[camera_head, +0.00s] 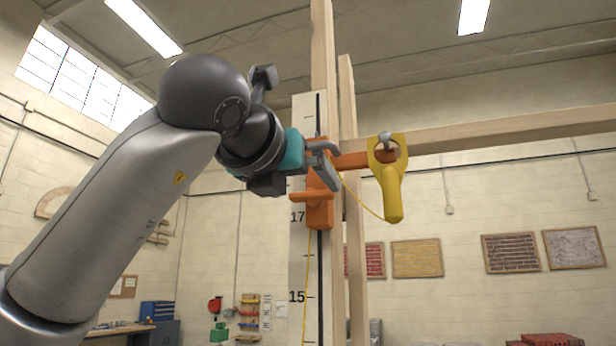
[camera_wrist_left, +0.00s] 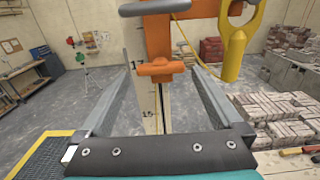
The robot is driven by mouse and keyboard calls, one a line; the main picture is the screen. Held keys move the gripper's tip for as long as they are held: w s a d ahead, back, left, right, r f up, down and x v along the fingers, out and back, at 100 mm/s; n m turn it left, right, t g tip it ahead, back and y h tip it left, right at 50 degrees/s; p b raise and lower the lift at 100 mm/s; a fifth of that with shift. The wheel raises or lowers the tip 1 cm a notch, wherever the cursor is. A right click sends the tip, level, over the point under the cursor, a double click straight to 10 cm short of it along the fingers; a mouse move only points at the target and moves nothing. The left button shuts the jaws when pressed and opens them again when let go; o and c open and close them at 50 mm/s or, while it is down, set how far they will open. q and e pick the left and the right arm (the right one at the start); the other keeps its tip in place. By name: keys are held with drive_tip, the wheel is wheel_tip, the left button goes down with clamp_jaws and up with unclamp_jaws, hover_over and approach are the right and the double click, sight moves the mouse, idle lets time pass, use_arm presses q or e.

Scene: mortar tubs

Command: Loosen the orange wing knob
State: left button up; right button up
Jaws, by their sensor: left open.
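The orange wing knob (camera_wrist_left: 160,68) shows in the left wrist view as a short crossbar with a round middle, on the front of an orange carriage (camera_wrist_left: 158,40). In the head view the knob (camera_head: 307,196) sticks out left from the carriage (camera_head: 320,215), which sits on an upright white staff (camera_head: 297,265) with black numbers. My left gripper (camera_head: 325,165) is open at the carriage, just above the knob in the head view. In the left wrist view its two fingers (camera_wrist_left: 160,60) stand on either side of the knob, with gaps visible. My right gripper is not in view.
A yellow piece (camera_head: 392,195) hangs by its ring from the carriage's orange side arm, close right of my gripper. A yellow cord runs by the staff. Wooden posts (camera_head: 348,120) and a beam (camera_head: 480,134) stand behind. Brick stacks (camera_wrist_left: 285,110) lie on the right.

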sight(307, 194)
use_arm(q)
drive_tip(key=shift+p+x, duration=0.6)
drive_tip(key=shift+x, duration=1.25)
drive_tip(key=c, duration=1.1)
drive_tip(key=shift+f+n+b, duration=0.15)
drive_tip(key=shift+n+b, duration=1.5)
drive_tip(key=shift+n, duration=0.15)
drive_tip(key=n+b, duration=0.2)
drive_tip(key=n, duration=0.2)
drive_tip(key=shift+a+n+b, duration=0.1)
drive_tip(key=shift+n+b, duration=0.2)
drive_tip(key=shift+b, duration=0.1)
drive_tip(key=n+b, duration=0.2)
drive_tip(key=n, duration=0.3)
drive_tip(key=n+b, duration=0.2)
drive_tip(key=n, duration=0.2)
drive_tip(key=shift+n, duration=0.3)
